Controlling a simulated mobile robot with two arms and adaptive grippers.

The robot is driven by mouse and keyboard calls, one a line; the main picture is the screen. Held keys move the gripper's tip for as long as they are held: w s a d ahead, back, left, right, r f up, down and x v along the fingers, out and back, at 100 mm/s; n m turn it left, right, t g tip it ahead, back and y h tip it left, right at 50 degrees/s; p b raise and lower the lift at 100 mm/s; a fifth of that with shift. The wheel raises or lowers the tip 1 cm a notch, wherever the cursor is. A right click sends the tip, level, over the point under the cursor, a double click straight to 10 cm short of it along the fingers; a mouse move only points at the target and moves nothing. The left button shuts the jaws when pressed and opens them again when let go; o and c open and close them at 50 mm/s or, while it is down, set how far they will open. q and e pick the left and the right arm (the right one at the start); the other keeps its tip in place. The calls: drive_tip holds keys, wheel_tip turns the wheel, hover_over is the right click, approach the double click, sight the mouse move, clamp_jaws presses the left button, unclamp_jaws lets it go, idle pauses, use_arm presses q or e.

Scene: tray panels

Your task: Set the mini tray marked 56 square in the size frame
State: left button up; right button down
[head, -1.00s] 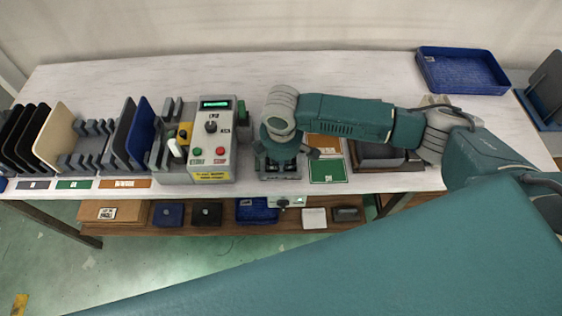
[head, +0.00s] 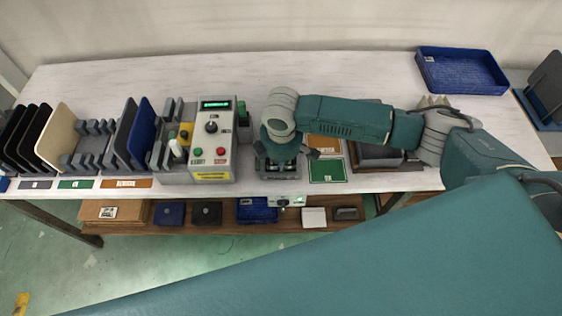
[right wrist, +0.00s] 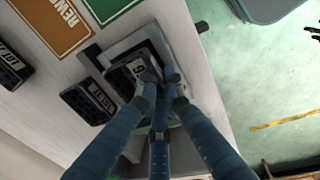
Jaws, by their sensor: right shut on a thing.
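My right gripper (right wrist: 160,88) is shut on a small dark mini tray (right wrist: 122,77) with a white label; the label is partly covered by the fingers and its number cannot be fully read. The mini tray is over the grey size frame (right wrist: 152,38), whose rim shows beyond it. It looks slightly turned against the frame, and I cannot tell whether it rests on the bottom. In the head view, my right gripper (head: 281,160) points down over the frame (head: 281,174) at the table's front edge and hides the mini tray. My left gripper is not in view.
Two dark labelled blocks (right wrist: 86,101) lie beside the frame in the wrist view. Green (head: 327,171) and brown cards sit right of the frame. A grey control box (head: 212,145) stands left, near racks of upright panels (head: 60,135). A blue tray (head: 462,72) lies back right.

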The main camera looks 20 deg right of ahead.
idle(0.4)
drive_tip(key=c, duration=1.5)
unclamp_jaws()
drive_tip(key=shift+r+p, duration=3.55)
drive_tip(key=shift+p, duration=0.5)
drive_tip(key=shift+f, duration=0.1)
